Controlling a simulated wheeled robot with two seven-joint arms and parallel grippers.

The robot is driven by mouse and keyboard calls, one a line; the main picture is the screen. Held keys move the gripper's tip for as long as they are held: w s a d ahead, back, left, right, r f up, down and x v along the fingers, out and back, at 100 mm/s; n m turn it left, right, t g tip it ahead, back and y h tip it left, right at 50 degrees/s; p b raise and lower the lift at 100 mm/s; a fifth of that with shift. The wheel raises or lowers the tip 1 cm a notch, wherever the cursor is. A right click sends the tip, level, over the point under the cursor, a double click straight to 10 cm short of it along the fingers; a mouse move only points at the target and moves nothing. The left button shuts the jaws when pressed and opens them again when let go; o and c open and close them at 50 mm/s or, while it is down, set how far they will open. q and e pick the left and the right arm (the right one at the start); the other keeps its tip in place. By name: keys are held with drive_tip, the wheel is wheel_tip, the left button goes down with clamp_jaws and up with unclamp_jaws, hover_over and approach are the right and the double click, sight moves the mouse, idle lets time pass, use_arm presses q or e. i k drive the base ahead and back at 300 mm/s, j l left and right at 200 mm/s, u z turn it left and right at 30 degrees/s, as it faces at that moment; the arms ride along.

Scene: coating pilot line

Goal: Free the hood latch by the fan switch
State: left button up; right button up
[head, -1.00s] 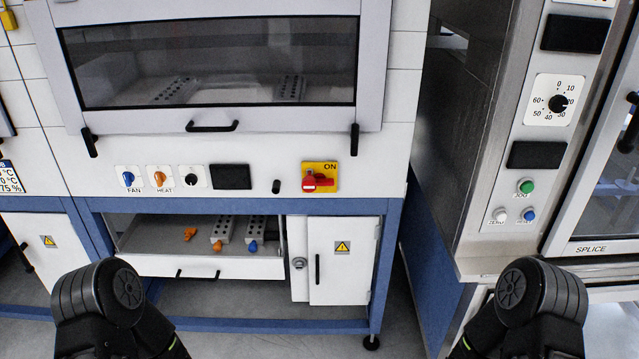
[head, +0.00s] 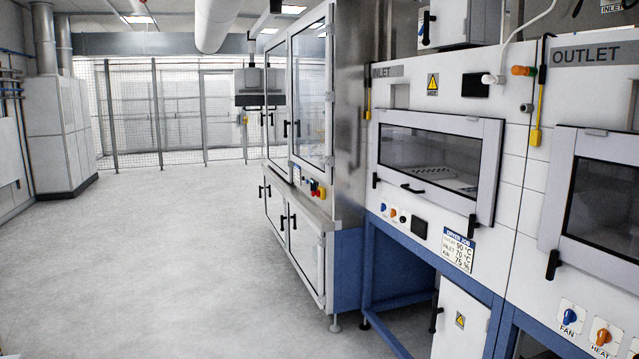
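The outlet hood (head: 555,222) shows only its left part at the right edge of the head view. A black latch (head: 553,265) hangs at the lower left corner of its frame, a little above and left of the blue fan switch (head: 570,316), which is labelled FAN. The orange HEAT switch (head: 603,337) is to its right. The inlet hood (head: 440,117) in the middle is closed, with black latches at its lower left (head: 375,181) and lower right (head: 473,226) corners and a small blue knob (head: 383,207) below. Neither of my grippers is in view.
A steel cabinet with glass doors (head: 308,95) stands left of the inlet hood. Blue frame legs (head: 367,270) and a white lower cabinet (head: 460,318) stand below. The grey floor (head: 170,260) on the left is wide and clear.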

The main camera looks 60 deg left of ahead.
sight(374, 177)
drive_tip(key=u, duration=1.7)
drive_tip(key=i+j+u, duration=0.35)
drive_tip(key=i, duration=0.35)
drive_tip(key=i+u, duration=0.35)
drive_tip(key=i, duration=0.4)
drive_tip(key=i+z, duration=0.15)
drive_tip(key=i, duration=0.3)
drive_tip(key=i+j+z, duration=0.15)
drive_tip(key=i, duration=0.35)
drive_tip(key=i+j+z, duration=0.15)
drive_tip(key=i, duration=0.3)
drive_tip(key=i+j+z, duration=0.1)
drive_tip(key=i, duration=0.35)
drive_tip(key=i+j+z, duration=0.25)
drive_tip(key=i+z, duration=0.25)
drive_tip(key=i+j+z, duration=0.25)
drive_tip(key=j+z, duration=0.25)
drive_tip(key=i+j+z, duration=0.3)
drive_tip(key=z, duration=0.2)
drive_tip(key=i+j+z, duration=0.1)
drive_tip(key=j+z, duration=0.4)
drive_tip(key=j, duration=0.2)
drive_tip(key=i+j+z, duration=0.15)
drive_tip(key=j, duration=0.25)
drive_tip(key=k, duration=0.05)
